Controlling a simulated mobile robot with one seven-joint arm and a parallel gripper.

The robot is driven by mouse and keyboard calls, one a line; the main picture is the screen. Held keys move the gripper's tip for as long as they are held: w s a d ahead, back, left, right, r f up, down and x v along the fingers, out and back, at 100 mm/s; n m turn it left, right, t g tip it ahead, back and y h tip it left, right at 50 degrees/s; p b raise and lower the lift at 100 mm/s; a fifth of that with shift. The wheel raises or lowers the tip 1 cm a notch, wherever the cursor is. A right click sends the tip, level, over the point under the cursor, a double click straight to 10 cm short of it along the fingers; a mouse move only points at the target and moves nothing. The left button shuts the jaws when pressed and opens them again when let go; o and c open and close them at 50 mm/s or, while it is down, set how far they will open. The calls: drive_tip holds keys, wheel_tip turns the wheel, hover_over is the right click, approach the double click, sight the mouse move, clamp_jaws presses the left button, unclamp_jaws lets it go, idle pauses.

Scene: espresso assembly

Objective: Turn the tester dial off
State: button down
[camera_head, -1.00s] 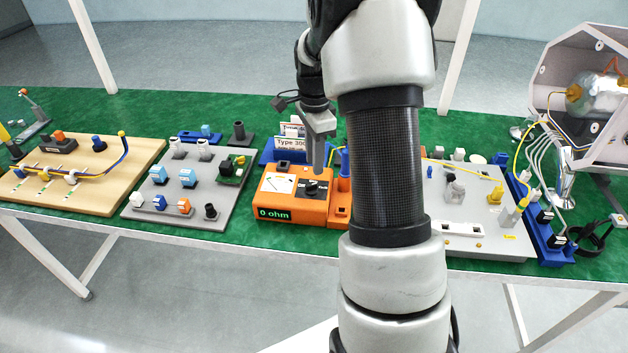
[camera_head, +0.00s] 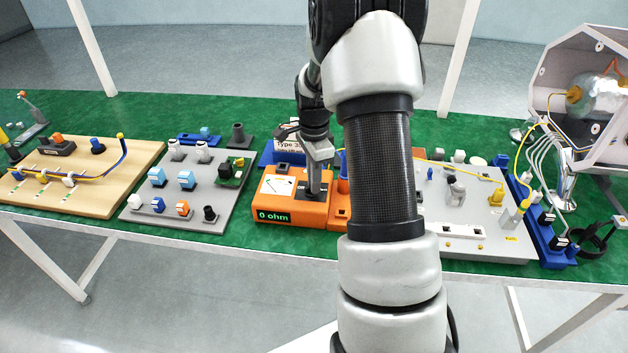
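The orange tester (camera_head: 292,214) stands near the front edge of the table. Its green display (camera_head: 273,217) reads 0 ohm, and a white meter face (camera_head: 282,185) sits on its top left. My gripper (camera_head: 314,193) points down at the dark dial area (camera_head: 303,193) on the tester's top right. Its fingers cover the dial knob, so I cannot see whether they touch it or how the knob is turned. The finger gap is too small to make out.
A grey board (camera_head: 187,213) with several connectors lies left of the tester, and a wooden board (camera_head: 130,163) with a blue cable lies further left. A light grey panel (camera_head: 478,219) lies to the right, partly behind my arm. Blue holders stand behind the tester.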

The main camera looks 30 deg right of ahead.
drive_tip(key=shift+n, duration=0.4)
drive_tip(key=n, duration=0.4)
drive_tip(key=n+p, duration=0.1)
drive_tip(key=shift+w+n, duration=0.25)
drive_tip(key=shift+n, duration=0.15)
drive_tip(key=n, duration=0.6)
drive_tip(key=shift+w+a+p, duration=0.15)
drive_tip(key=shift+a+p, duration=0.05)
drive_tip(key=shift+p, duration=0.15)
drive_tip(key=n, duration=0.5)
drive_tip(key=shift+a+n+p, duration=0.15)
drive_tip(key=shift+n+p, duration=0.25)
drive_tip(key=n+p, duration=0.1)
drive_tip(key=n, duration=0.4)
drive_tip(key=shift+a, duration=0.2)
drive_tip(key=shift+n, duration=0.4)
drive_tip(key=c, duration=1.9)
unclamp_jaws()
drive_tip(key=shift+o, duration=0.2)
